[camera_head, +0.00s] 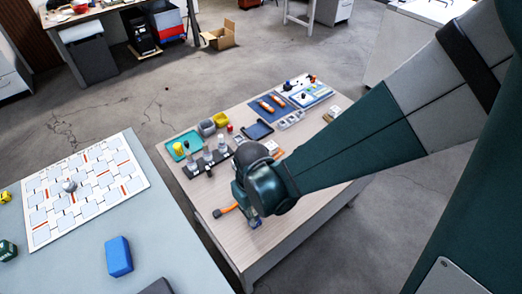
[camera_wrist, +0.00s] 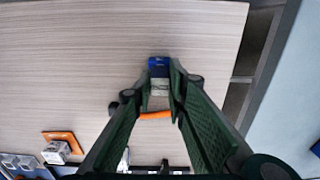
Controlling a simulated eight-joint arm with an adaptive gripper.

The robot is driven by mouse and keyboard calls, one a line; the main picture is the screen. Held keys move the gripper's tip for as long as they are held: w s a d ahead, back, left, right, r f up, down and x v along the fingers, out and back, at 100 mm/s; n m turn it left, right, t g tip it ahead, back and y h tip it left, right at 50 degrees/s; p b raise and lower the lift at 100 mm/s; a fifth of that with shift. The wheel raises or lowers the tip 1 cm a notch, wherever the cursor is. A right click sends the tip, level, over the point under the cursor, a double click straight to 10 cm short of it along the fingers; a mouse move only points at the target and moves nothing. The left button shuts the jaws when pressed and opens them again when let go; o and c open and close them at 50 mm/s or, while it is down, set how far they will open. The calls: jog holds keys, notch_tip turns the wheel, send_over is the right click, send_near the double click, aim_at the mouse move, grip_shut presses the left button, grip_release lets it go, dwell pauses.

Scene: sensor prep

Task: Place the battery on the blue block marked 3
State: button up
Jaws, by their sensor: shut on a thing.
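My gripper (camera_wrist: 160,75) is shut on a small block-like piece, blue at its far end and pale grey nearer, which looks like the battery (camera_wrist: 158,88). In the head view its blue part (camera_head: 255,223) shows just below my gripper, low over the wooden table. I cannot tell whether it touches the table. A plain blue block (camera_head: 118,256) lies on the grey table at the lower left; no number is readable on it. Part of a blue thing, probably this block, shows at the right edge of the wrist view (camera_wrist: 316,149).
An orange-handled item (camera_head: 224,210) lies beside my gripper. Bottles in a dark rack (camera_head: 207,167), a teal tray (camera_head: 180,145) and several small parts fill the wooden table's far part. A gap separates the two tables. A patterned white board (camera_head: 82,190) lies on the grey table.

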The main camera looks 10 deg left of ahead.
aim_at(254, 212)
jog(key=shift+f, duration=0.15)
jog(key=o, duration=0.9)
jog(key=shift+r+p, duration=1.5)
jog(key=shift+r, duration=4.65)
jog(key=d+r+m+t, duration=0.2)
jog(key=d+r, duration=0.3)
jog(key=d, duration=0.5)
jog(key=w+d+r+m+t, duration=0.1)
jog(key=d+r+m, duration=0.3)
jog(key=d, duration=0.5)
jog(key=d+r+m+t, duration=0.3)
jog(key=d+r+t, duration=0.1)
jog(key=d+r, duration=0.4)
jog(key=shift+w+d+r, duration=0.1)
jog(key=shift+d, duration=0.6)
jog(key=shift+w+d+r, duration=0.1)
jog(key=shift+d, duration=0.55)
